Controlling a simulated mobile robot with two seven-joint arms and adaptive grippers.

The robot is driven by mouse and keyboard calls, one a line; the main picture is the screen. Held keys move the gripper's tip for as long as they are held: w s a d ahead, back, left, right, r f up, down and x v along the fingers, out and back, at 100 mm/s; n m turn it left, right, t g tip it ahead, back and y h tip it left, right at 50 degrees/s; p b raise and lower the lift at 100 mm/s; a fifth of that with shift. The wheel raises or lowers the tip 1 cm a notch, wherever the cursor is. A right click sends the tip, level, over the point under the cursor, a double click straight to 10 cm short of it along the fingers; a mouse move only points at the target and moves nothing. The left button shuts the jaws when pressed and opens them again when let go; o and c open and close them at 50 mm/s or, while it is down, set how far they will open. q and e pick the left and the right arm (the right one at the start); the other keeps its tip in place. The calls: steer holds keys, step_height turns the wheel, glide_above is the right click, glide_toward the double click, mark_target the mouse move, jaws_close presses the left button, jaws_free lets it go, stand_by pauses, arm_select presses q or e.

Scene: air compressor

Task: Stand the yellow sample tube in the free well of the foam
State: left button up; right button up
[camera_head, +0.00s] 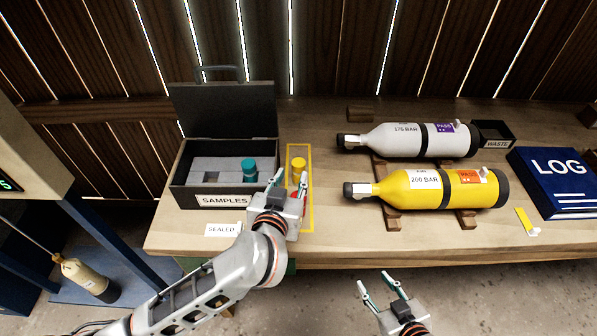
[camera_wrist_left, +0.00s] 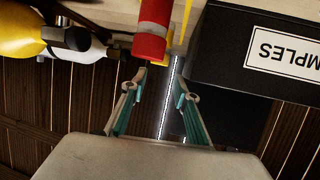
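The yellow sample tube (camera_head: 298,166) stands on the table inside a yellow outline, right of the open black sample case (camera_head: 224,200). The grey foam (camera_head: 225,166) in the case has a dark empty well (camera_head: 211,177) at its front left and a teal tube (camera_head: 249,170) further right. My left gripper (camera_head: 290,180) is open, just in front of the yellow tube. A red tube shows close to its fingertips in the left wrist view (camera_wrist_left: 150,38), off to one side of the gap between the fingers (camera_wrist_left: 160,75). My right gripper (camera_head: 382,285) is open and empty, in front of the table.
A grey bottle (camera_head: 400,142) and a yellow bottle (camera_head: 425,190) lie on wooden blocks to the right. A blue log book (camera_head: 555,180) and a black waste tray (camera_head: 497,143) are further right. A "SEALED" label (camera_head: 222,230) lies before the case.

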mark_target(298, 165)
arm_select(q)
steer(key=b+x, duration=0.1)
steer(key=x, duration=0.5)
steer(key=shift+w+d+f, duration=0.2)
steer(key=shift+w+f, duration=0.1)
steer(key=shift+f, duration=0.05)
steer(key=shift+w+d+f, duration=0.1)
steer(key=shift+w+f, duration=0.05)
steer(key=shift+w, duration=0.4)
steer(key=c, duration=0.7)
